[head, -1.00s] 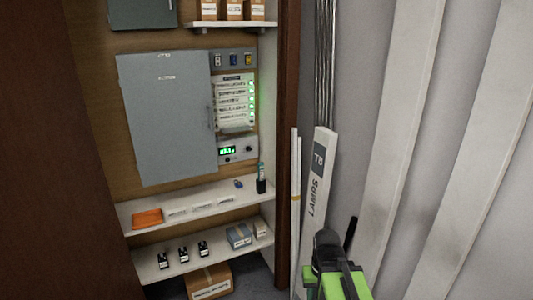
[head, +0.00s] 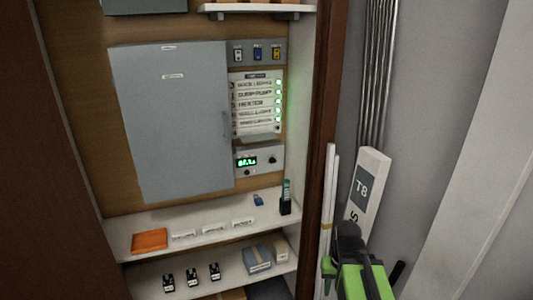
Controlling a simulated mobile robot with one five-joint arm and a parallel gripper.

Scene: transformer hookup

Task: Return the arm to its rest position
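My arm shows at the lower right of the head view as a black and green part (head: 355,265), in front of a long white box marked T8. I cannot make out the fingertips or whether they hold anything. The cabinet wall ahead carries a grey panel (head: 172,122), a column of labelled rows with green lights (head: 257,103) and a small unit with a lit green display (head: 258,161).
A shelf (head: 125,230) holds an orange item (head: 149,240), white labels and a dark holder (head: 286,199). Several small black devices (head: 191,277) and a blue-grey box (head: 257,258) sit below. The T8 box (head: 366,190) and metal rods (head: 377,80) stand at the right.

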